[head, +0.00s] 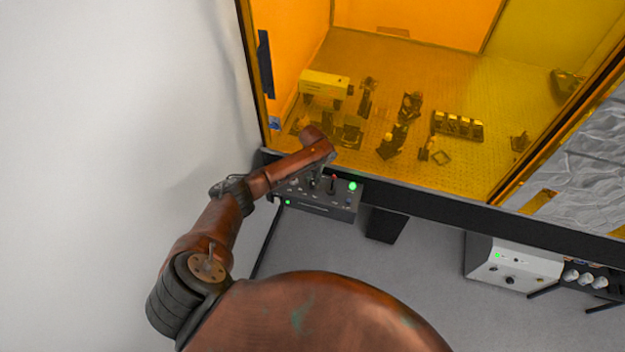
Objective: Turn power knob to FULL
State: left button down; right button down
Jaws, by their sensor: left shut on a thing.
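A dark control box (318,207) is mounted under the front edge of the enclosure. It carries a lit green light (352,186), a small red-topped control (334,181) and several small dark controls. My left gripper (316,182) reaches down onto the top of this box from the left and is shut on a small knob there. The wrist and fingers hide most of that knob, so its pointer and the FULL mark cannot be read. My right gripper is not in view.
An amber-walled enclosure (385,55) holds several optical parts on a perforated board. Its dark front rail (430,212) runs just behind the box. A white instrument box (512,265) with a green light sits at the lower right. Grey floor lies open below.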

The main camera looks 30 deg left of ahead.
aim_at(312, 182)
pick_arm(q)
jog(key=shift+w+r, duration=0.1)
jog(key=shift+r, duration=0.05)
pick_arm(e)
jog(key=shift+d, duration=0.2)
pick_arm(q)
jog(key=c, duration=1.7)
grip_release()
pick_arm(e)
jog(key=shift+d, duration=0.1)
pick_arm(q)
notch_tip(312, 182, up, 12)
jog(key=shift+f, duration=0.1)
